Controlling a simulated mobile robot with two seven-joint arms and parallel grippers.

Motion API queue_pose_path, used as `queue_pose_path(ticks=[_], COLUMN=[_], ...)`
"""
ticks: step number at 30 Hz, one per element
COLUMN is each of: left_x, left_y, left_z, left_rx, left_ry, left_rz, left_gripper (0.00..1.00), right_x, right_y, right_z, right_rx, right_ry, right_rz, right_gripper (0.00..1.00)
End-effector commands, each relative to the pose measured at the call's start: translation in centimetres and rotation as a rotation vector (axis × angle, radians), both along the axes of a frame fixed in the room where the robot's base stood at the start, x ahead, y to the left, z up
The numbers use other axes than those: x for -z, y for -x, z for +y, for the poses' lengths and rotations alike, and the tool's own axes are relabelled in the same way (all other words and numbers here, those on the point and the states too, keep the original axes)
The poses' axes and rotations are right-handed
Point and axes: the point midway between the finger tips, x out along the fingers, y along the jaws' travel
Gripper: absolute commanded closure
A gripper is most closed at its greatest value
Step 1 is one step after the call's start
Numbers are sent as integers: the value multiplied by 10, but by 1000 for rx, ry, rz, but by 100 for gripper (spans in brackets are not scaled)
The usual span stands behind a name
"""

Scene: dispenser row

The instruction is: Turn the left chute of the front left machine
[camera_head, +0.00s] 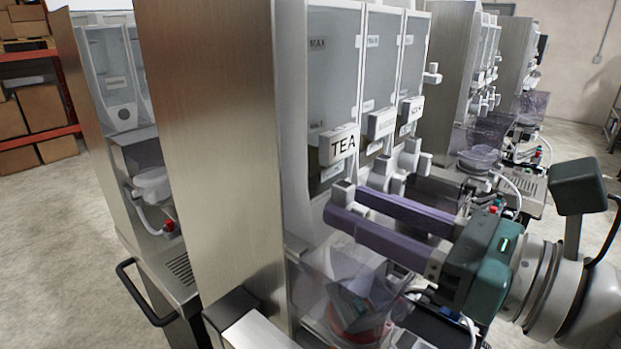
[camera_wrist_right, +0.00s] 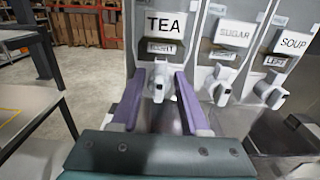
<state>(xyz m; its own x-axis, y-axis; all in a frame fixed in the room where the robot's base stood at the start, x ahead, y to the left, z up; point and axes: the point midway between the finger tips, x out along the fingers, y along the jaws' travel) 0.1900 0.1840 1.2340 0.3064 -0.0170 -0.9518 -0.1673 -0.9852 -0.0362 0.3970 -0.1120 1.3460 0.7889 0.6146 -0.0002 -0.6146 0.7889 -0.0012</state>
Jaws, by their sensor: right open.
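The front machine has three chutes side by side under clear canisters. The white chute under the TEA label is leftmost, in the head view (camera_head: 343,190) and the right wrist view (camera_wrist_right: 158,78). A small tag below TEA is hard to read, possibly RIGHT; the tag below SOUP reads LEFT. The sugar chute (camera_wrist_right: 220,80) and soup chute (camera_wrist_right: 271,90) are to its right. My right gripper (camera_head: 350,208) is open, its purple fingers pointing at the machine. In the wrist view the fingers lie either side of the tea chute; contact cannot be told. My left gripper is not identifiable.
A clear bin (camera_head: 345,290) with contents sits below the gripper. The machine's tall metal side panel (camera_head: 212,150) stands at left. More machines (camera_head: 487,80) continue behind to the right. A shelf with cardboard boxes (camera_head: 42,108) stands beyond open floor at far left.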

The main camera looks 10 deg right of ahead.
Motion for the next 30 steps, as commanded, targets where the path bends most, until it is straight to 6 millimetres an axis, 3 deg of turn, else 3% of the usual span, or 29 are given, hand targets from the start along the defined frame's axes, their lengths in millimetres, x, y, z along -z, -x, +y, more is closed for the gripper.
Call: queue_pose_path(ticks=[11, 22, 30], left_x=[-2, -2, -2], left_y=[0, 0, 0], left_z=[0, -2, -1], left_rx=[-1, -4, -4], left_ry=[1, 7, 6], left_rz=[0, 1, 1], left_gripper=[48, 48, 48], right_x=[0, 0, 0], right_y=[-5, -5, -5], right_z=[5, 4, 4], right_rx=[-1, -1, 0], right_ry=[0, 0, -1], right_rz=[0, 0, 1], right_gripper=[56, 98, 100])
